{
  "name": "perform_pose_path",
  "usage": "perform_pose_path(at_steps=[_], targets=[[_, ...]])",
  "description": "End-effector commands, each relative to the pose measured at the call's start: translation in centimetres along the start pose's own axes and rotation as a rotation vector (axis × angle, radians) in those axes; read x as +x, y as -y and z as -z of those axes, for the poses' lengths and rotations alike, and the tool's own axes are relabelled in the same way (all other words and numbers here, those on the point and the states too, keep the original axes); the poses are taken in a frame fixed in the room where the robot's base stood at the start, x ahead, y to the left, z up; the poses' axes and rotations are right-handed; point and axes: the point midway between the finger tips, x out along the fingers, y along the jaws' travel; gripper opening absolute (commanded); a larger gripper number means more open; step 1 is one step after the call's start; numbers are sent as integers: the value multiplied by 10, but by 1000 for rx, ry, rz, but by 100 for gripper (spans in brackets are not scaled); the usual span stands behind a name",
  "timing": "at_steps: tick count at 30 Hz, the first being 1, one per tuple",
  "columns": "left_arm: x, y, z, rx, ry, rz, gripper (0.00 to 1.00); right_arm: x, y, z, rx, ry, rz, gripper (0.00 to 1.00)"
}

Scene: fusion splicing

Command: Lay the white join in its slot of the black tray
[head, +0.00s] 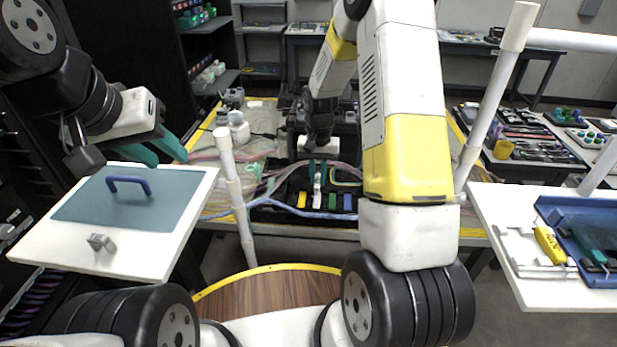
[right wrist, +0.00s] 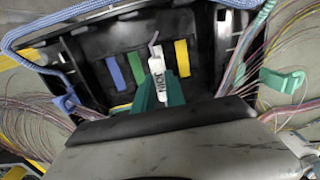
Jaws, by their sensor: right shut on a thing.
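The white join (right wrist: 157,72), marked with dark letters, is between the teal fingers of my right gripper (right wrist: 160,92). In the head view the join (head: 317,197) shows as a small white piece below my right gripper (head: 318,168). It is over the black tray (head: 275,214), between a yellow strip (head: 302,199) and a green strip (head: 332,201). A thin pale lead sticks out of its far end in the wrist view. I cannot tell whether the join touches the tray floor. My left gripper (head: 155,150) is open and empty, above the left side table.
Blue braided cable (head: 290,209) and bundles of thin coloured fibres surround the tray (right wrist: 215,45). A teal clip (right wrist: 283,80) holds fibres at right. White posts (head: 238,195) stand near the bench. A white board with a blue handle (head: 128,184) is at left.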

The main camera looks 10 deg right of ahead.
Motion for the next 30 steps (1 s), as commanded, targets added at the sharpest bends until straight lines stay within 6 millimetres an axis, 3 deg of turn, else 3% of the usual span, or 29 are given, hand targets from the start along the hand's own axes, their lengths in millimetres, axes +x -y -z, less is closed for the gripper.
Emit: perform_pose_path(at_steps=[3,8,15,26,27,30], targets=[[0,0,0,0,0,0,36,19,0,0,1,1,-1,0],[0,0,0,0,0,0,36,30,0,0,3,0,0,0],[0,0,0,0,0,0,36,61,-1,0,3,1,-1,0],[0,0,0,0,0,0,36,65,-1,0,4,0,0,0],[0,0,0,0,0,0,36,66,-1,0,4,0,0,19],[0,0,0,0,0,0,36,65,-1,0,4,0,0,37]])
